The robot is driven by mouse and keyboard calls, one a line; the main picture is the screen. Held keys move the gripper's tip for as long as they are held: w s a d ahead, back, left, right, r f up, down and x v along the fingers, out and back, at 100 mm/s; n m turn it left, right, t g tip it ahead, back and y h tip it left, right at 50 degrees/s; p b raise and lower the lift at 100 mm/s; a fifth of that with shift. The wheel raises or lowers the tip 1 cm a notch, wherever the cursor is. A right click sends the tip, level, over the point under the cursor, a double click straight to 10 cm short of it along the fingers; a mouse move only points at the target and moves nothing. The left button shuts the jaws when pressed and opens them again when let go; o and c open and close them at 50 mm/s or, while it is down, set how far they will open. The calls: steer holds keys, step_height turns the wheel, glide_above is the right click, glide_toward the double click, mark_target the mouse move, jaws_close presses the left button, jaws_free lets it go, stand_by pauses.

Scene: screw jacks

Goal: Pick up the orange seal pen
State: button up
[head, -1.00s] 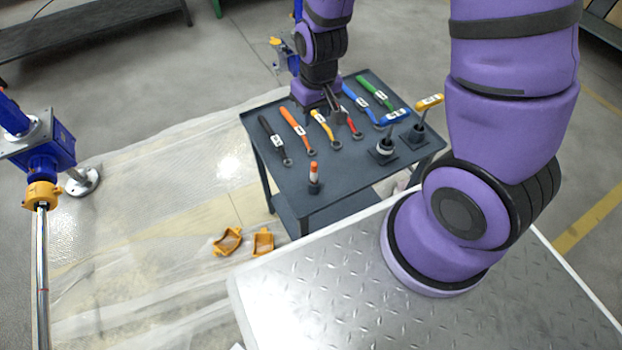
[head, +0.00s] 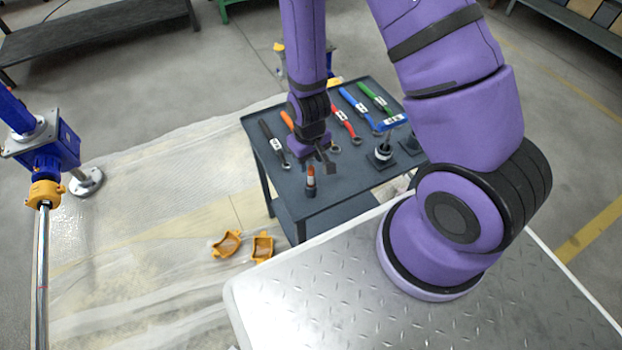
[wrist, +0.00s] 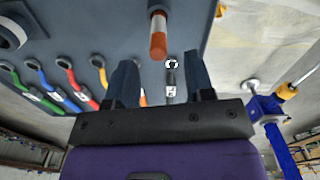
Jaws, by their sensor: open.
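The orange seal pen (head: 311,176) stands upright near the front edge of the dark tool cart, with an orange body, a white band and a dark base. My gripper (head: 322,160) hangs pointing down just above and beside the pen, partly overlapping it in the head view. In the wrist view the pen (wrist: 158,35) shows its orange and white end just beyond the open fingers (wrist: 161,75), lined up sideways with the gap between them. The fingers are apart and nothing is held. I cannot tell the exact height gap.
The cart top (head: 335,188) holds several coloured wrenches behind, including a black wrench (head: 272,143) left of the gripper and a red wrench (head: 345,122). A dark stand with a post (head: 382,153) is to the right. Two yellow brackets (head: 228,244) lie on the floor sheet.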

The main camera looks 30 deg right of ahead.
mark_target(311, 167)
steer(key=shift+s+f, duration=0.2)
steer(key=shift+f, duration=0.9)
steer(key=shift+s+f, duration=0.2)
steer(key=shift+f, duration=1.4)
jaws_close()
